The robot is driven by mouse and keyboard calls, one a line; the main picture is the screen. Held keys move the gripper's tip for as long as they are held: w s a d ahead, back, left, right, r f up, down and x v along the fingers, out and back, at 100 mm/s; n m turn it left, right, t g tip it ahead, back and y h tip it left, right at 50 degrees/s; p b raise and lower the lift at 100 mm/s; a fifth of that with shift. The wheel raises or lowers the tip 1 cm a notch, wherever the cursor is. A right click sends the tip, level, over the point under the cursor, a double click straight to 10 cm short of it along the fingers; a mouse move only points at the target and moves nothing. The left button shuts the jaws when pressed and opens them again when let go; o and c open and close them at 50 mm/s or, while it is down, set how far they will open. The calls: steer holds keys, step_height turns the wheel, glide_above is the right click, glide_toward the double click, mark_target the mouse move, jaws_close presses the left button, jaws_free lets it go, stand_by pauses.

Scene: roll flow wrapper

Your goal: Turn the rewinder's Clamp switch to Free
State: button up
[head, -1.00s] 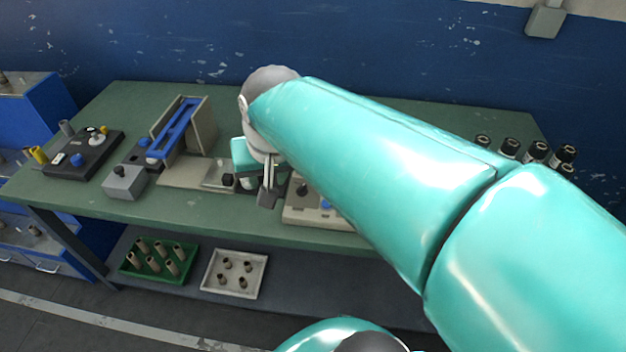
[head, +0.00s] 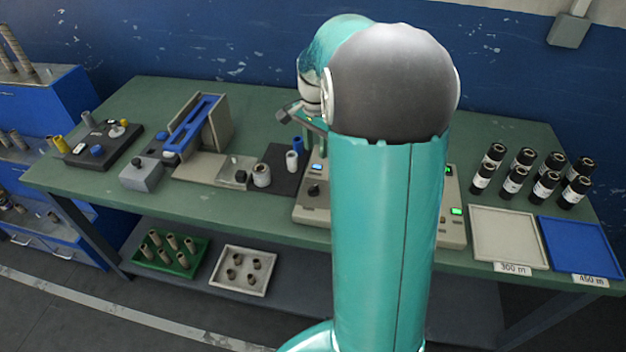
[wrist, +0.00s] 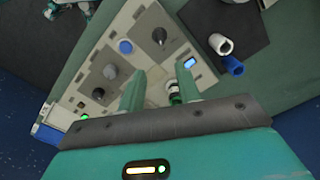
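The rewinder (head: 312,208) is a beige machine on the green bench, partly hidden behind my arm in the head view. Its front panel in the wrist view (wrist: 140,22) has a black rotary switch (wrist: 159,36), a blue button (wrist: 125,46), a grey knob (wrist: 110,72) and a second dark knob (wrist: 98,93). The first black switch also shows in the head view (head: 314,190). The labels are too small to read, so I cannot tell which is Clamp or its setting. My gripper (wrist: 160,70) is open and empty above the rewinder, its two teal fingers apart, touching no switch.
A dark mat (head: 281,155) with white and blue cores lies left of the rewinder. Several black rolls (head: 545,185), a white tray (head: 507,237) and a blue tray (head: 578,245) are at the right. A wrapper with a blue bar (head: 195,123) stands left.

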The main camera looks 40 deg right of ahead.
mark_target(315, 185)
step_height(315, 185, down, 14)
steer(key=shift+a+r, duration=0.1)
steer(key=shift+r, duration=0.1)
stand_by(0.4)
jaws_close()
